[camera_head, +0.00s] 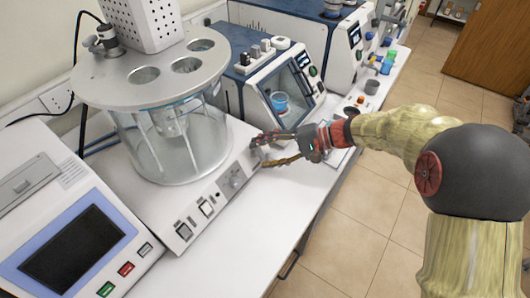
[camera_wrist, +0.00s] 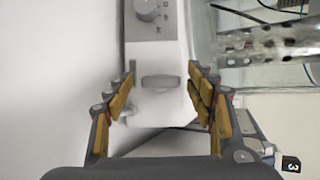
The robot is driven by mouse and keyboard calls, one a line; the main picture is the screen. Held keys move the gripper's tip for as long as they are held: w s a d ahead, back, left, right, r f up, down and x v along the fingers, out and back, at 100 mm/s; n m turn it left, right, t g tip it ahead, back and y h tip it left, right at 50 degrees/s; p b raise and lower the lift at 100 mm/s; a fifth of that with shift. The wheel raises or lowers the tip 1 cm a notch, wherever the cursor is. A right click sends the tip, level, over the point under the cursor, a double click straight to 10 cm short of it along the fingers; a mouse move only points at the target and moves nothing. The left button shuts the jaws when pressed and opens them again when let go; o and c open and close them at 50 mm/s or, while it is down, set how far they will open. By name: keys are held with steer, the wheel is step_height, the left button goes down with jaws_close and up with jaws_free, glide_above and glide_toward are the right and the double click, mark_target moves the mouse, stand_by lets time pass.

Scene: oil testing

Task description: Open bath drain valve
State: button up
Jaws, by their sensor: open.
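The bath is a round glass vessel (camera_head: 175,140) with a grey metal lid, standing on a white base unit (camera_head: 125,190) with switches and a round knob on its front. In the wrist view, the base's narrow end (camera_wrist: 155,108) faces me, with a small grey oval part (camera_wrist: 161,82) on it that looks like the drain valve. My gripper (camera_head: 260,150) is at the base's right end in the head view. In the wrist view, my gripper (camera_wrist: 161,70) is open, with its fingers on either side of the grey part. Whether they touch it cannot be told.
A white and blue instrument (camera_head: 285,85) with a blue beaker inside stands behind my gripper. A tester with a dark screen (camera_head: 75,250) stands at the front left. Small cups and bottles (camera_head: 375,65) stand farther back. The bench's front edge (camera_head: 315,215) runs beneath my arm.

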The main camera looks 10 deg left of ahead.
steer(key=v, duration=1.2)
stand_by(0.5)
steer(key=s+d+r+t+h+p, duration=0.1)
steer(key=s+d+r+t+h, duration=0.2)
steer(key=s+d+h, duration=0.3)
steer(key=s+d+r+n+t+h, duration=0.1)
steer(key=s+d+r+t+h, duration=0.2)
steer(key=s+d, duration=1.1)
steer(key=s+t+h, duration=0.1)
steer(key=s+h, duration=0.2)
steer(key=shift+s+d+r+h+p, duration=0.2)
steer(key=shift+d+h+p, duration=0.05)
steer(key=shift+h+p, duration=0.15)
steer(key=shift+c, duration=0.5)
steer(key=shift+a, duration=0.1)
steer(key=shift+c, duration=0.6)
